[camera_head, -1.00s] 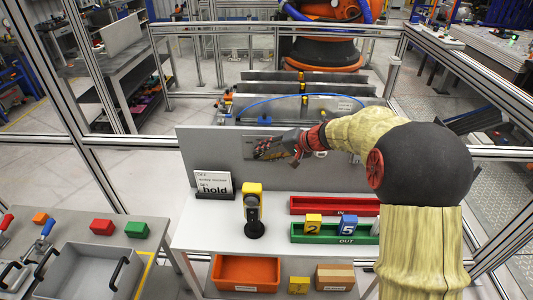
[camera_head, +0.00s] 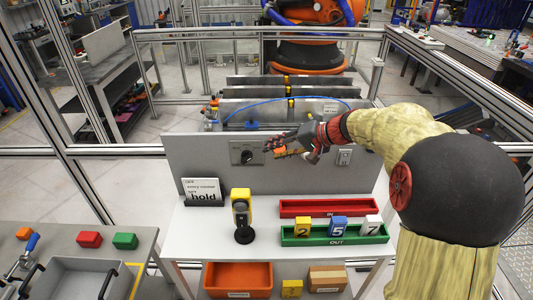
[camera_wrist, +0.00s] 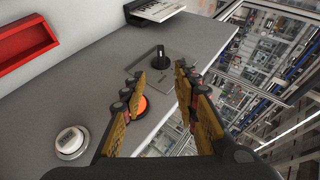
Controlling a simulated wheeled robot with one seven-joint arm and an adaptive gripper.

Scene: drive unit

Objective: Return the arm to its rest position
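My arm reaches in from the right in the head view. My gripper (camera_head: 277,148) is in front of the upright grey panel (camera_head: 205,155), to the right of a black rotary knob (camera_head: 247,157). In the wrist view my gripper (camera_wrist: 162,80) is open, with its two yellow-and-black fingers apart and nothing between them. The knob (camera_wrist: 160,57) shows beyond the fingertips. An orange button (camera_wrist: 138,106) is partly hidden by the left finger.
A white round button (camera_wrist: 70,140) is on the panel. Below stand a red IN tray (camera_head: 310,206), a green OUT tray (camera_head: 290,241) with numbered blocks, a yellow-and-black device (camera_head: 242,215) and a sign (camera_head: 203,192). Space in front of the panel's left part is clear.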

